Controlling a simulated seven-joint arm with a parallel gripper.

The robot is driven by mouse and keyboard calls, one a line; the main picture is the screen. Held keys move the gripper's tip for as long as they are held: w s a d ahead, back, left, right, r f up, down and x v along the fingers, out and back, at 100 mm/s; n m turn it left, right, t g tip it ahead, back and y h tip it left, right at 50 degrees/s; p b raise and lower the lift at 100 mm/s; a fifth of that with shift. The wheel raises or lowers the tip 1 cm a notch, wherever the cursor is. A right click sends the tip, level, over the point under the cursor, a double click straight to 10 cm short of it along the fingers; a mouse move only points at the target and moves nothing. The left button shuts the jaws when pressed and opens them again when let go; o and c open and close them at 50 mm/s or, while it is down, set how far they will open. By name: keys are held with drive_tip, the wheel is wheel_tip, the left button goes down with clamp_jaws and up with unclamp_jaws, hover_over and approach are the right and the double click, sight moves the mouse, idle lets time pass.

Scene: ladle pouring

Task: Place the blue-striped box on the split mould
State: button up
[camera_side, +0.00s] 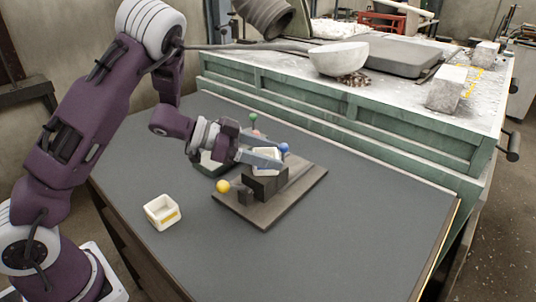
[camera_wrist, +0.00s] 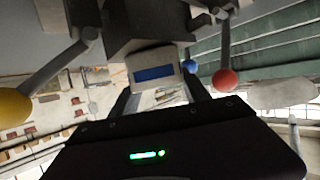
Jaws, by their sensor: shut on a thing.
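The blue-striped box (camera_side: 266,168) is small and white, with a blue band that shows clearly in the wrist view (camera_wrist: 153,73). My gripper (camera_side: 262,157) is shut on it; in the wrist view the fingers (camera_wrist: 160,95) reach either side of it. The split mould (camera_side: 265,188) is a dark block on a brown board (camera_side: 300,192), and its dark body also shows in the wrist view (camera_wrist: 150,28). The box is at the mould's top in the side view. I cannot tell whether they touch. My gripper partly hides the box.
Ball-ended handles stand around the mould: yellow (camera_side: 222,186), blue (camera_side: 284,147), green (camera_side: 253,117) and, in the wrist view, red (camera_wrist: 225,80). A ladle (camera_side: 338,58) lies on the green bench.

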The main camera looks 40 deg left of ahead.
drive_tip(key=shift+f, duration=0.1)
drive_tip(key=o, duration=1.1)
drive_tip(key=shift+o, duration=0.2)
